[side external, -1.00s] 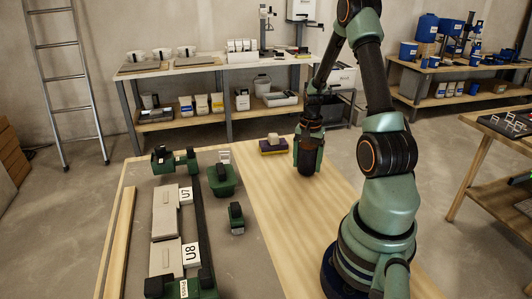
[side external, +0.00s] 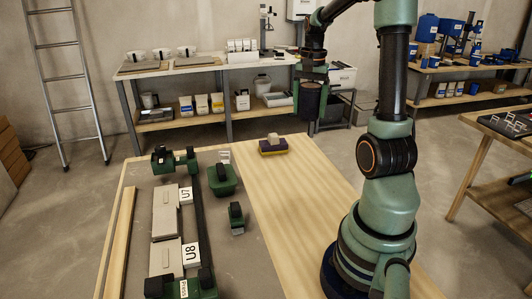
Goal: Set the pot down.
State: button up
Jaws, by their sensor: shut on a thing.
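My gripper (side external: 312,80) is at the upper middle of the side view, pointing down and shut on a dark, roughly cylindrical pot (side external: 311,102). The pot looks upright and hangs well clear of the wooden table (side external: 290,215), in the picture above its far right part. The gripper's green fingers cover the upper sides of the pot. Whether the pot has anything in it cannot be seen.
The table's middle right is bare.

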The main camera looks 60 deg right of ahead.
aim_at(266, 199)
jog(key=w+a+n, duration=0.1)
jog(key=w+a, duration=0.2)
jog(key=a, duration=0.5)
jog(key=w+a+n, duration=0.1)
jog(key=w+a, duration=0.1)
jog(key=a, duration=0.6)
notch_tip(266, 199, down, 20)
jog(key=shift+r, duration=0.15)
jog(key=o, duration=1.5)
